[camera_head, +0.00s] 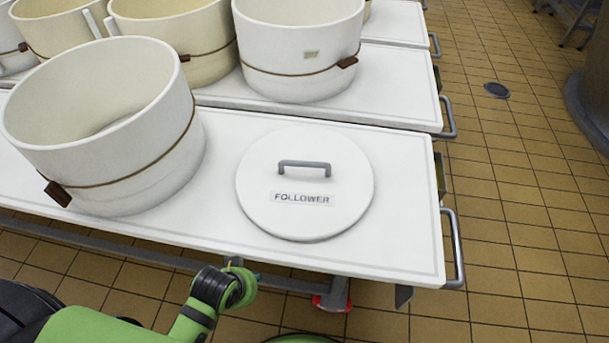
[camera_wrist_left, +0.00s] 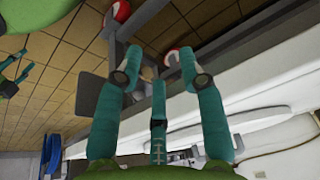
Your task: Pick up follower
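The follower (camera_head: 340,208) is a flat white disc with a grey bar handle (camera_head: 303,164) on top and a "FOLLOWER" label. It lies flat on the white table (camera_head: 410,230), near its right end. My left gripper (camera_wrist_left: 157,68) shows in the left wrist view with its teal fingers spread and nothing between them. It is beside the white table's edge there, apart from the follower. In the head view a green and black part of my arm is at the bottom, in front of the table.
A white round vat (camera_head: 110,130) stands left of the follower. Another vat (camera_head: 300,50) stands on a table behind, with more at the back left. A metal rail handle (camera_head: 455,250) sticks out at the table's right end. Tiled floor (camera_head: 510,230) is open on the right.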

